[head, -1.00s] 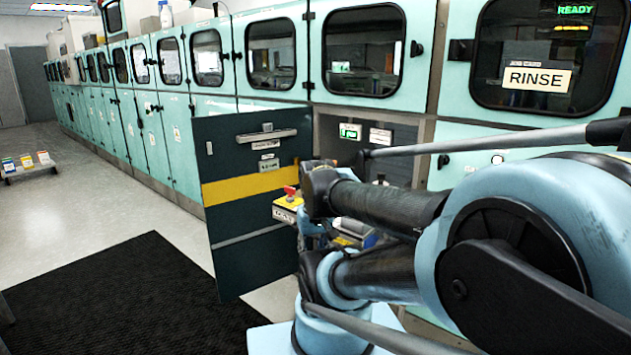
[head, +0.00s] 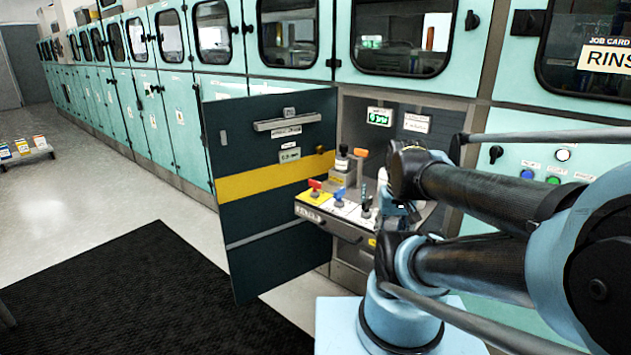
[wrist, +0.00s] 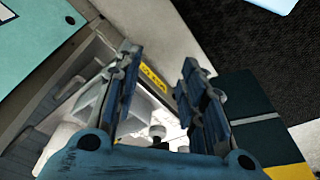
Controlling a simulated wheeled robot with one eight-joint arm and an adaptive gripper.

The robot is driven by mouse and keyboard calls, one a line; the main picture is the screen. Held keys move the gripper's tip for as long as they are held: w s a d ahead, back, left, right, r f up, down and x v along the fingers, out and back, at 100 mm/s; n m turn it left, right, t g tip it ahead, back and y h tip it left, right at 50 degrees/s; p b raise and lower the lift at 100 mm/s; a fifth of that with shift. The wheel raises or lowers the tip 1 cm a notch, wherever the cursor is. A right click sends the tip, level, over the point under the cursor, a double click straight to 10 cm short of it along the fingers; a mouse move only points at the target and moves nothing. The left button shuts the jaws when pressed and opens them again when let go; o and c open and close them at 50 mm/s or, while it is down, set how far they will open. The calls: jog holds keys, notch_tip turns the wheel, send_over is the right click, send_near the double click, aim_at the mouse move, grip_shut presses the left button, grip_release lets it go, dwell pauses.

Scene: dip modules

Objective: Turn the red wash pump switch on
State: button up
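A red handle (head: 315,185) stands on a yellow plate at the left of a pulled-out tray (head: 330,221) in the open cabinet. A blue handle (head: 340,193) and a darker one (head: 366,205) stand to its right. The labels are too small to read, so I cannot tell which is the wash pump switch. My gripper (head: 386,205) is at the tray's right side, apart from the red handle and partly hidden by my arm. In the wrist view its two blue fingers (wrist: 158,62) are spread and empty, with pale tray parts and a small knob between and below them.
A dark open cabinet door (head: 268,195) with a yellow stripe stands left of the tray. An orange handle (head: 360,153) and a black knob (head: 343,151) rise behind. A button panel (head: 540,165) is at right. A black mat (head: 140,290) covers the floor at left.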

jog(key=o, duration=0.4)
notch_tip(320, 180, up, 2)
jog(key=shift+s+a, duration=0.1)
notch_tip(320, 180, up, 16)
jog(key=f+m+g, duration=0.1)
jog(key=m+g, duration=0.1)
jog(key=m, duration=0.6)
send_over(315, 181)
notch_tip(315, 181, down, 16)
jog(key=shift+r, duration=0.1)
jog(key=shift+c, duration=0.2)
jog(key=shift+w+a, duration=0.1)
jog(key=shift+w, duration=0.1)
jog(key=c, duration=1)
